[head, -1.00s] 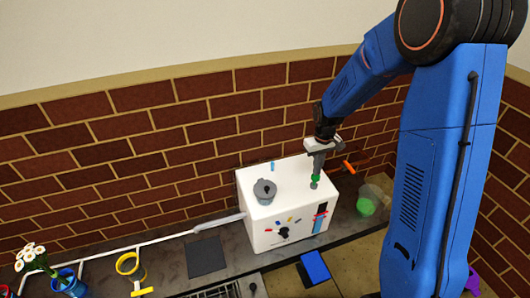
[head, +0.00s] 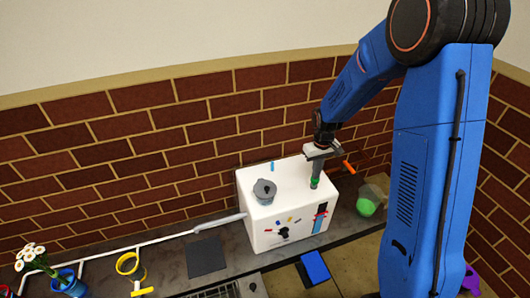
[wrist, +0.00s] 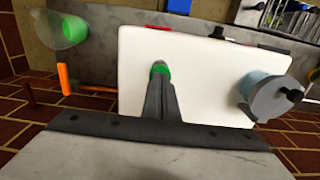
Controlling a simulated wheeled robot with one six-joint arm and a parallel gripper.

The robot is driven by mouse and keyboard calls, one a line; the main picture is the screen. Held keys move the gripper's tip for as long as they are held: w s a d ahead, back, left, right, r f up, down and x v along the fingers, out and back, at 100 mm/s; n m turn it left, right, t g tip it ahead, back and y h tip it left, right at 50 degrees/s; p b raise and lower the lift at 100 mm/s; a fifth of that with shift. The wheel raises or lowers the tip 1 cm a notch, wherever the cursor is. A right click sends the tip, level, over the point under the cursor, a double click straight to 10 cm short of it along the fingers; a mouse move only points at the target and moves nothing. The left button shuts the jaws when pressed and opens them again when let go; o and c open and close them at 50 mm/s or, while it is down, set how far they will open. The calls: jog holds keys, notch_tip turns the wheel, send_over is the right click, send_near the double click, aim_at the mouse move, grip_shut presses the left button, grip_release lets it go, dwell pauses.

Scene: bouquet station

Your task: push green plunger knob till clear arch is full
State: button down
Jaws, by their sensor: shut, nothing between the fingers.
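The white box (head: 262,225) stands on the counter against the brick wall. The green plunger knob (head: 315,184) is on its top, near the right side. My gripper (head: 316,177) is shut and points down onto the knob, its fingertips appearing to touch it. In the wrist view, the green knob (wrist: 160,67) shows just beyond the shut fingertips (wrist: 160,80), which hide part of it. A clear piece (head: 377,188) with a green part (head: 366,207) is right of the box; it may be the clear arch, but its fill level is unclear.
A grey lidded pot (head: 264,191) sits on the box top, left of the knob. A dark panel (head: 321,217) with a blue strip is on the box front. A blue block (head: 315,266) lies in front.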

jog(key=shift+f, duration=0.6)
jog(key=shift+r, duration=0.1)
jog(key=shift+r, duration=2.2)
jog(key=shift+f, duration=0.1)
